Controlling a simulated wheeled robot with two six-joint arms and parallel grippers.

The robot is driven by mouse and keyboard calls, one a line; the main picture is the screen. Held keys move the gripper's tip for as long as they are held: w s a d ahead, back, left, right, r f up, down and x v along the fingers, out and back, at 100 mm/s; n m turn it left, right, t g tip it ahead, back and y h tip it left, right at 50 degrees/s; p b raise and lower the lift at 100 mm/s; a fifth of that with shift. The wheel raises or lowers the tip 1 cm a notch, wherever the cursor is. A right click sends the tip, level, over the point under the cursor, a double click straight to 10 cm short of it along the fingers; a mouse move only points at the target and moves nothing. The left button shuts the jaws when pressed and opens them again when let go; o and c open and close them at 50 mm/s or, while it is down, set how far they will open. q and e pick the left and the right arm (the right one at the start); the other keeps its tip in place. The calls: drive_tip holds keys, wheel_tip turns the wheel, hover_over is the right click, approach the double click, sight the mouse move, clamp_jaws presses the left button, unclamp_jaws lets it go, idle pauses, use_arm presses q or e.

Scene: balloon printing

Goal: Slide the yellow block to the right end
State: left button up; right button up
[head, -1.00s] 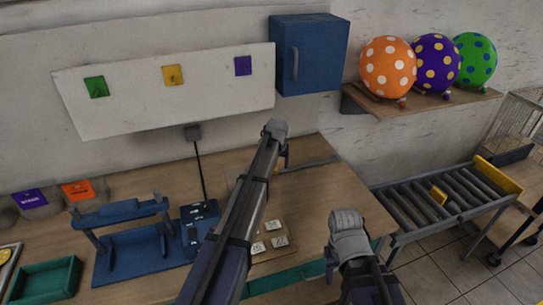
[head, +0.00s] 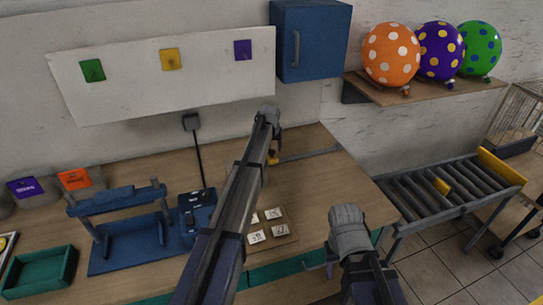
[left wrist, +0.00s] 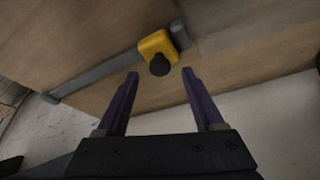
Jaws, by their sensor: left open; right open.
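The yellow block (head: 272,157) sits on a thin grey rail (head: 310,154) on the wooden table, at the rail's left end in the head view. My left arm partly covers it there. In the left wrist view the yellow block (left wrist: 157,44) has a dark round knob facing my left gripper (left wrist: 160,74). Its two purple fingers are open and empty, just short of the block, with the knob lined up between their tips. Contact is not visible. My right gripper (head: 320,267) is near the table's front edge, away from the block; its fingers are mostly hidden.
A tray of white cards (head: 285,230) and a blue stand (head: 135,245) are left of and below the rail in the head view. A roller conveyor (head: 420,200) with another yellow piece is at right. The tabletop right of the block is clear apart from the rail.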

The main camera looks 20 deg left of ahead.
sight(272, 156)
use_arm(q)
drive_tip(key=b+x, duration=0.1)
drive_tip(key=x, duration=0.1)
drive_tip(key=shift+w+f, duration=0.15)
drive_tip(key=shift+f, duration=0.15)
drive_tip(key=shift+r, duration=0.1)
clamp_jaws()
idle(1.2)
